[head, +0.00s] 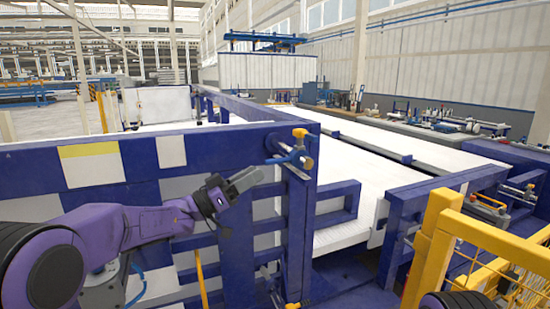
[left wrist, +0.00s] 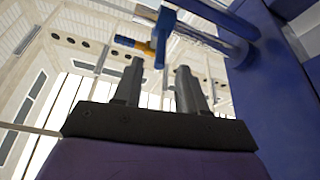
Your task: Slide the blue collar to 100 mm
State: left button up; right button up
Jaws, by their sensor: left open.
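The blue collar (head: 288,158) with yellow-orange parts is on a rod at the top of the blue rack's end post. My left gripper (head: 254,176) is just left of and slightly below it, fingers pointing toward it. In the left wrist view the blue collar (left wrist: 162,28) shows beyond and between the fingertips, with a silver rod running to the right. The left gripper (left wrist: 160,68) is open with nothing between its fingers, and a gap shows to the collar. I cannot read any scale mark. My right gripper is out of view.
The blue rack (head: 215,145) with white and yellow panels stands close behind my left arm. A yellow guard frame (head: 430,240) is at the right. A white slab (head: 345,195) lies behind the post. Blue beams (head: 410,200) stand right of it.

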aim_at(276, 161)
pick_arm(q)
jog(key=p+x, duration=0.3)
jog(key=x, duration=0.4)
jog(key=shift+r, duration=0.1)
jog(key=shift+w+d, duration=0.2)
jog(key=shift+d, duration=0.15)
grip_shut()
